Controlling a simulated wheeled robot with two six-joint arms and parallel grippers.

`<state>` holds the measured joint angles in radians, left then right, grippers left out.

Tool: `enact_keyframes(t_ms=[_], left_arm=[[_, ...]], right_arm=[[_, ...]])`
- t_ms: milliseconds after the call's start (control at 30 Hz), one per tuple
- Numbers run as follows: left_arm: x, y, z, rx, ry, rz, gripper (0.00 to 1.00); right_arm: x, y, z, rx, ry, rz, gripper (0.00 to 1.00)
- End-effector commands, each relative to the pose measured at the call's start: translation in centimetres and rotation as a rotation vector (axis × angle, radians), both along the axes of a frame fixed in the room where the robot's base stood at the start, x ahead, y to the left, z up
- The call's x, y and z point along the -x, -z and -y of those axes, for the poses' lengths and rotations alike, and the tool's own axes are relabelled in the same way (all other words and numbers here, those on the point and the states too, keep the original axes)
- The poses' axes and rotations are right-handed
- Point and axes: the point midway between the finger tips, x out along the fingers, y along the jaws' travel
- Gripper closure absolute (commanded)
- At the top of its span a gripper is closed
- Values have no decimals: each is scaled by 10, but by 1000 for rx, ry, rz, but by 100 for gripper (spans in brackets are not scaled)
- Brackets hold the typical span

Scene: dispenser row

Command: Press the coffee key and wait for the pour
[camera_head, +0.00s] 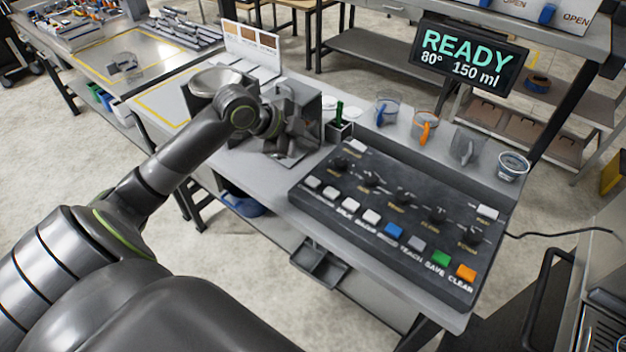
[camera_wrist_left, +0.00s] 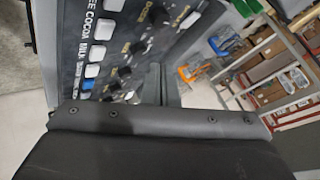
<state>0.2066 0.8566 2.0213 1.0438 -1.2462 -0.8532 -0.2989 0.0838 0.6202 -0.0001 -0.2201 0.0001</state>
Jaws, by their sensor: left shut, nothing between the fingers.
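The control panel (camera_head: 335,215) lies on the bench with a row of keys along its front edge. The coffee key (camera_head: 312,182) appears to be the white key at the left end of that row. In the left wrist view the coffee key (camera_wrist_left: 110,5) is at the top edge, its label cut off to "EE", with cocoa and milk below it. The display (camera_head: 468,57) reads READY, 80°, 150 ml. My left gripper (camera_head: 292,138) is shut and empty, left of and behind the panel; its fingers (camera_wrist_left: 160,85) also show in the wrist view. My right gripper is not in view.
A black holder with a green item (camera_head: 339,116) stands between my gripper and the cups. A metal bowl (camera_head: 216,80) is behind my wrist.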

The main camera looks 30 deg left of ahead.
Motion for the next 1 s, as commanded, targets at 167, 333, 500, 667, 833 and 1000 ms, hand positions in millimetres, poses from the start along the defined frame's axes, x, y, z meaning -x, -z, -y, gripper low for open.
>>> enact_keyframes(t_ms=[167, 333, 500, 667, 833, 1000], left_arm=[[0, 4, 0, 1, -1, 0, 100], [0, 16, 0, 0, -2, -1, 100], [0, 35, 0, 0, -2, -1, 100], [0, 57, 0, 0, -2, -1, 100], [0, 77, 0, 3, -2, -2, 100], [0, 88, 0, 2, -2, -2, 100]], right_arm=[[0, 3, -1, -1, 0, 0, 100], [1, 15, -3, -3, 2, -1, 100], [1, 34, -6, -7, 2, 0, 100], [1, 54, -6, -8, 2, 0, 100], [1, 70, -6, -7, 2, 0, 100], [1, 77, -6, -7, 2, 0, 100]])
